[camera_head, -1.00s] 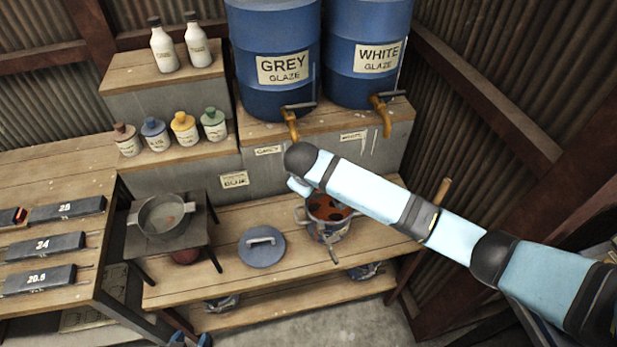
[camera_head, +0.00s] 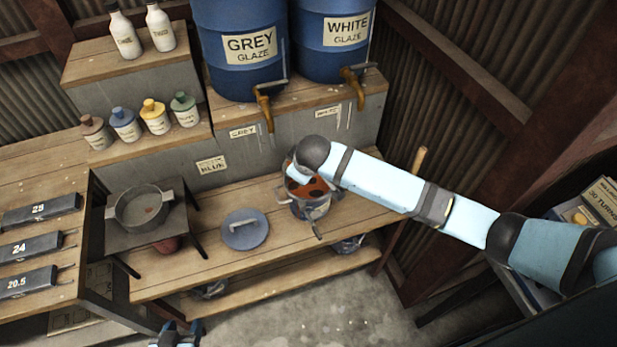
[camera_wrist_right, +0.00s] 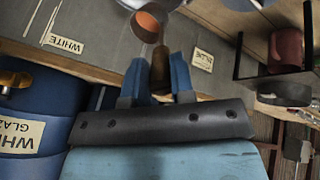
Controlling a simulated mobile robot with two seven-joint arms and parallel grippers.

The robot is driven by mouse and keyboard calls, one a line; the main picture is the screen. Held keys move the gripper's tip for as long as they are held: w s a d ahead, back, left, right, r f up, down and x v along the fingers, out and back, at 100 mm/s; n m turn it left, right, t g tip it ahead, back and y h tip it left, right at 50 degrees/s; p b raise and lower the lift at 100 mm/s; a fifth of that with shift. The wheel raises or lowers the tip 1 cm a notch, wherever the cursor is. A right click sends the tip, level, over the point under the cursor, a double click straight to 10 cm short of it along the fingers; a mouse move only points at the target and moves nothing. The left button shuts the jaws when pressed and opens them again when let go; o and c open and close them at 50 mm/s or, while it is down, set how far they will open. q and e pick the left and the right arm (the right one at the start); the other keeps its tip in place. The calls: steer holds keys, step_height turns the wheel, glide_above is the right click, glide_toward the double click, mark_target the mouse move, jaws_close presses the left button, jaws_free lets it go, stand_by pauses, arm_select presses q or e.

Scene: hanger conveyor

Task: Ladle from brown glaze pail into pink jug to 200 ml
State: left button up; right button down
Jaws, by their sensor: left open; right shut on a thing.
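The glaze pail (camera_head: 316,211), with brown-orange glaze and dark patches inside, stands on the low wooden bench in the head view. My right arm reaches over it from the right and hides part of its rim. In the right wrist view my right gripper (camera_wrist_right: 160,80) is shut on a brown wooden handle (camera_wrist_right: 160,65), seemingly the ladle's. A round orange-brown end shows just beyond it; I cannot tell whether this is the bowl. My left gripper (camera_head: 176,336) is open and empty at the bottom edge of the head view, over the floor.
A blue-grey lid (camera_head: 246,236) lies left of the pail. A grey pan (camera_head: 142,212) sits on a small stand, with a dark red vessel (camera_head: 166,245) beneath. Blue drums with taps (camera_head: 264,105) stand behind. The floor in front is clear.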

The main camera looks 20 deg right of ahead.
steer(key=shift+s+d, duration=0.1)
steer(key=shift+d, duration=0.05)
stand_by(0.4)
steer(key=shift+s+d+f+t+y+b, duration=0.3)
steer(key=shift+s+d+t+y+b, duration=0.1)
steer(key=shift+d+y, duration=0.2)
stand_by(0.3)
steer(key=shift+s+d+f+m+t+y+b, duration=0.3)
steer(key=shift+d+f+m+t+y+b, duration=0.1)
steer(key=shift+d+b, duration=0.05)
stand_by(0.5)
steer(key=shift+s+d+f+t+y+b, duration=0.3)
steer(key=shift+d+f+t+y+b, duration=0.15)
steer(key=shift+b, duration=0.25)
